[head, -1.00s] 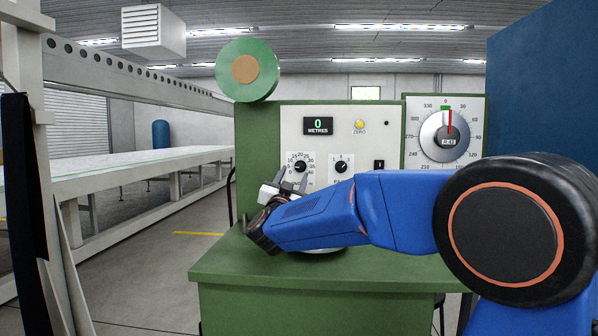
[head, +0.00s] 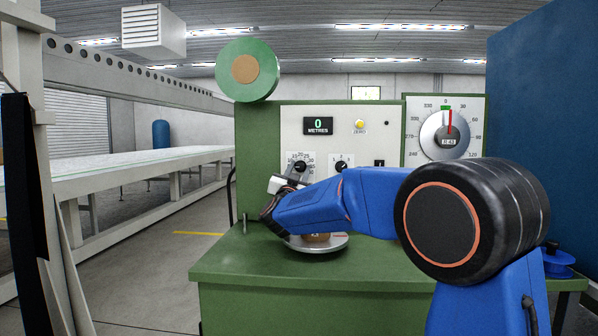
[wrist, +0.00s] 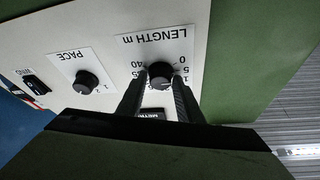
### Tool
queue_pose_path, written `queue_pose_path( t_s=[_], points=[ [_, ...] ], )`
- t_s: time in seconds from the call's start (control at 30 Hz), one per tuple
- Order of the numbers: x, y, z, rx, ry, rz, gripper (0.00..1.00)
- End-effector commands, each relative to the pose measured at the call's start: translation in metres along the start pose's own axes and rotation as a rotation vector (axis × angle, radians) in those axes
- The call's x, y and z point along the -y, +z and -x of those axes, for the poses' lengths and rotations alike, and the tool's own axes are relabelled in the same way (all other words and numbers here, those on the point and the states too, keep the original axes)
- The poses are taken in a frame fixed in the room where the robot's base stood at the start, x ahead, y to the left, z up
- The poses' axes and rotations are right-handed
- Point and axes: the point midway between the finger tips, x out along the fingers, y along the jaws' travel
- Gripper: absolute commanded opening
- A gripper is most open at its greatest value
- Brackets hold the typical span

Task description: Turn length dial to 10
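The length dial (head: 300,166) is a black round knob on a white scale plate on the pale control panel. It also shows in the wrist view (wrist: 161,74), upside down under the words "LENGTH m". My gripper (head: 291,178) is just in front of it, and in the head view it covers the lower part of the plate. In the wrist view my gripper (wrist: 158,84) is open, its two dark fingers on either side of the knob. I cannot tell whether they touch it. The dial's exact setting is too small to read.
The pace knob (head: 341,166) is to the right of the length dial. Above are the metres display (head: 318,126), reading 0, and the yellow zero button (head: 359,125). A large round dial (head: 445,135) is at the right. A round metal plate (head: 330,243) sits on the green bench (head: 300,270).

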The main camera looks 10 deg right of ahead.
Motion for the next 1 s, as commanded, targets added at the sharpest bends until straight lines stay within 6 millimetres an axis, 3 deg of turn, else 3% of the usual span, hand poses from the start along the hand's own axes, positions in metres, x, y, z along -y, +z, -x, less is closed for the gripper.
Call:
queue_pose_path(
  t_s=[0.03, 0.1, 0.47, 1.0],
  points=[
    [0.0, -0.0001, 0.0001, 0.0, 0.0, 0.0, 0.2],
    [0.0, 0.0, 0.0001, 0.0, 0.0, 0.0, 0.05],
    [0.0011, 0.0004, 0.0003, 0.001, 0.02, -0.05, 0.05],
    [0.0031, -0.0007, 0.0002, 0.0, 0.152, -0.367, 0.05]
  ],
)
